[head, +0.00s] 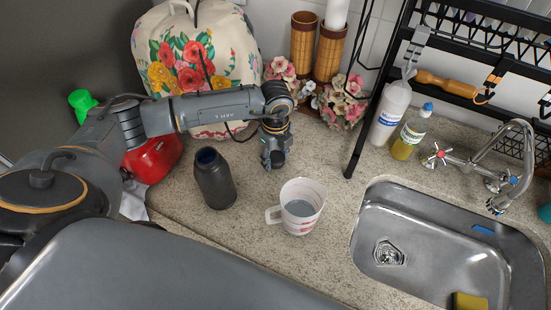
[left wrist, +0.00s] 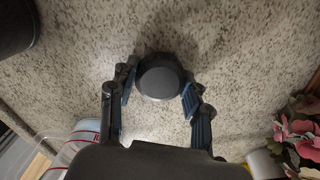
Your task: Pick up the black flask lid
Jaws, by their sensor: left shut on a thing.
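The black flask lid (left wrist: 161,78) is a small round dark piece seen from above in the left wrist view, between the two fingers of my left gripper (left wrist: 159,92). The gripper is shut on it, just over the speckled counter. In the head view my left gripper (head: 274,160) points down behind and right of the flask; the lid is hidden there. The black flask (head: 215,182) stands upright with its top open; part of it also shows at the upper left of the left wrist view (left wrist: 15,25). My right gripper is in neither view.
A white measuring cup (head: 302,207) stands in front of the gripper. The steel sink (head: 430,245) and black rack (head: 372,95) are to the right. A floral cover (head: 190,50), bamboo holders (head: 303,42) and pink flowers (head: 343,102) stand behind. Bare counter lies right of the cup.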

